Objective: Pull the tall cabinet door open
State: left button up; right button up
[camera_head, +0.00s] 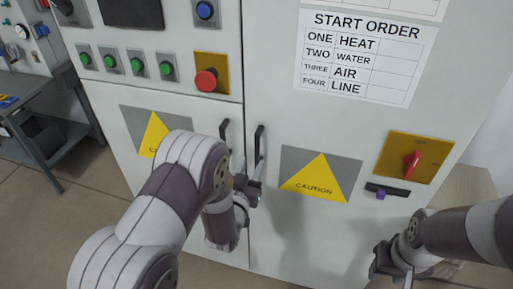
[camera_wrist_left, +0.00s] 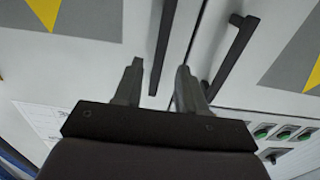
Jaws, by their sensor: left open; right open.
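The tall cabinet door (camera_head: 330,130) is the pale panel on the right and looks closed against the frame. Its black bar handle (camera_head: 259,143) stands upright near the seam at its left edge. My left gripper (camera_head: 252,190) is at the lower part of this handle, partly hidden by my arm. In the left wrist view my left gripper (camera_wrist_left: 160,78) is open, with the dark handle (camera_wrist_left: 164,40) showing between its fingers. I cannot tell whether they touch it. My right gripper (camera_head: 392,268) is open and empty at the lower right, away from the handle.
A second black handle (camera_head: 223,131) is on the lower left door, close beside. A red emergency button (camera_head: 206,80) and green buttons (camera_head: 137,65) are above. A red rotary switch (camera_head: 411,163) is on the tall door. A grey bench (camera_head: 45,150) stands at left.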

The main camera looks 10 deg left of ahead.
aim_at(256, 155)
pick_arm(q)
jog(key=w+p, duration=0.1)
jog(key=w, duration=0.5)
jog(key=shift+d, duration=0.15)
jog(key=shift+w+f, duration=0.1)
jog(key=shift+w, duration=0.05)
jog(key=c, duration=0.6)
grip_shut()
